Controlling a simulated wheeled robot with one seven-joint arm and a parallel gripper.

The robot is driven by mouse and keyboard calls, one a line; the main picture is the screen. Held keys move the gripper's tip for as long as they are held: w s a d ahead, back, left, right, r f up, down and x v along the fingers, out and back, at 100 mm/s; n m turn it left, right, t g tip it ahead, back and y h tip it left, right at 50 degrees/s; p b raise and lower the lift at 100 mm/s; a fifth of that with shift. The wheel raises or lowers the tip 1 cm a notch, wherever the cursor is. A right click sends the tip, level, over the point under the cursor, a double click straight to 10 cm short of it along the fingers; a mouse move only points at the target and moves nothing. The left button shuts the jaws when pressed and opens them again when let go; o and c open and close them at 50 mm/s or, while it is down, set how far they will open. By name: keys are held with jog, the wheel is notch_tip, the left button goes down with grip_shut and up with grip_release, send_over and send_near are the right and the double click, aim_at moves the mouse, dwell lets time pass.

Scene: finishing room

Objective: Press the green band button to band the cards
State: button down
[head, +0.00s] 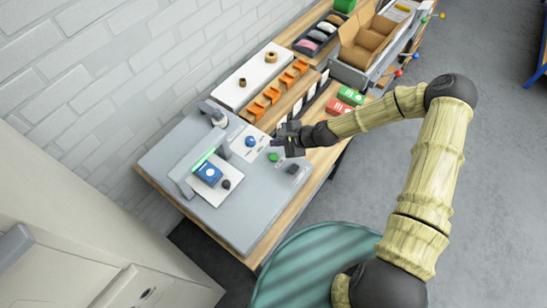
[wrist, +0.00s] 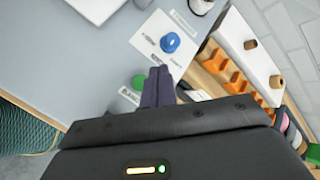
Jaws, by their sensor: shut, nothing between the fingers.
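The green button (head: 273,157) sits on the grey-blue machine plate (head: 225,220), between a blue button (head: 251,141) and a dark button (head: 292,169). The blue card stack (head: 208,173) with a white disc lies under the machine's arch (head: 184,176), which has a lit green strip. My gripper (head: 279,140) is shut and empty, above the plate's right edge near the green button. In the wrist view the shut fingertips (wrist: 158,71) appear beside the green button (wrist: 138,82), which is partly hidden by my gripper. The blue button (wrist: 171,42) is just beyond. I see no contact with the green button.
Orange holders (head: 270,95) and a white board (head: 250,78) with two brown rolls stand behind the machine. Red and green packs (head: 345,100) lie to the right. An open cardboard box (head: 365,45) is farther back. A black knob (head: 226,185) stands by the cards.

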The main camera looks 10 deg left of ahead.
aim_at(277, 157)
jog(key=shift+f+b, duration=1.75)
jog(key=shift+f, duration=1.15)
jog(key=shift+f, duration=0.1)
jog(key=shift+f+b, duration=0.25)
jog(key=shift+b, duration=0.1)
jog(key=shift+f+b, duration=0.4)
jog(key=shift+f, duration=0.15)
dwell(0.6)
jog(key=shift+r+p, duration=0.65)
jog(key=shift+r, duration=0.3)
jog(key=shift+r+p, duration=1.75)
jog(key=shift+r, duration=0.8)
